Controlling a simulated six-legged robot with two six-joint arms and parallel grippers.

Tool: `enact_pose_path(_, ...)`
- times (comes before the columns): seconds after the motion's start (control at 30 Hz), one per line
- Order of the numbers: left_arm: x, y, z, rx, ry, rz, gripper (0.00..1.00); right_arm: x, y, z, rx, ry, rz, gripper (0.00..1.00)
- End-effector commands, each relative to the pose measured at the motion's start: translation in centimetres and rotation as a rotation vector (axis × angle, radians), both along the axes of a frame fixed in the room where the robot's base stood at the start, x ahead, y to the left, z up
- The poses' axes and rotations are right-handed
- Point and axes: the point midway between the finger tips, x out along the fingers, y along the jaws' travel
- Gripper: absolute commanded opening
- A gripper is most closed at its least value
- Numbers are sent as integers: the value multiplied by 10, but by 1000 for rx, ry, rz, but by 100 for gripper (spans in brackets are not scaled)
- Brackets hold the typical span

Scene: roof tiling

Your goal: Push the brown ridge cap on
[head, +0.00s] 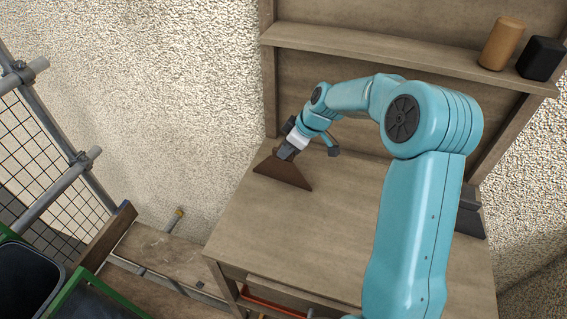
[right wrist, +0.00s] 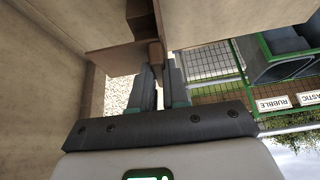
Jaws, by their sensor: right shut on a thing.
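The brown ridge cap (head: 283,173) is a folded, dark brown piece at the left edge of the wooden workbench (head: 310,225). My right gripper (head: 287,153) reaches down to it from above and is shut on it. In the right wrist view the cap (right wrist: 143,25) shows beyond the fingertips, with a small brown part of it between the two fingers (right wrist: 157,82). I cannot tell whether the cap touches the bench top. My left gripper is not in view. No tiled roof shows clearly in either view.
A shelf (head: 400,57) above the bench holds a tan cylinder (head: 502,43) and a black block (head: 541,58). A dark object (head: 472,215) is partly hidden behind my right arm. Scaffold mesh (head: 45,160) and green-framed bins (head: 28,280) stand left. The bench's front middle is clear.

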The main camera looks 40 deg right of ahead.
Motion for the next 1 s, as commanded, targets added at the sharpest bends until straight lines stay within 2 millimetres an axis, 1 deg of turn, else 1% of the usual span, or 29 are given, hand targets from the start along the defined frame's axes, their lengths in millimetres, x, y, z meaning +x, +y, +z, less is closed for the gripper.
enact_pose_path(0.27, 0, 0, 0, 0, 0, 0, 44, 0, 0, 1, 0, -1, 0, 0)
enact_pose_path(0.37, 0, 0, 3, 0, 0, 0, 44, 0, 0, 4, 0, -1, 0, 0)
enact_pose_path(1.0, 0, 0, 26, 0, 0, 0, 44, 0, 0, 47, -2, -2, 0, 0)
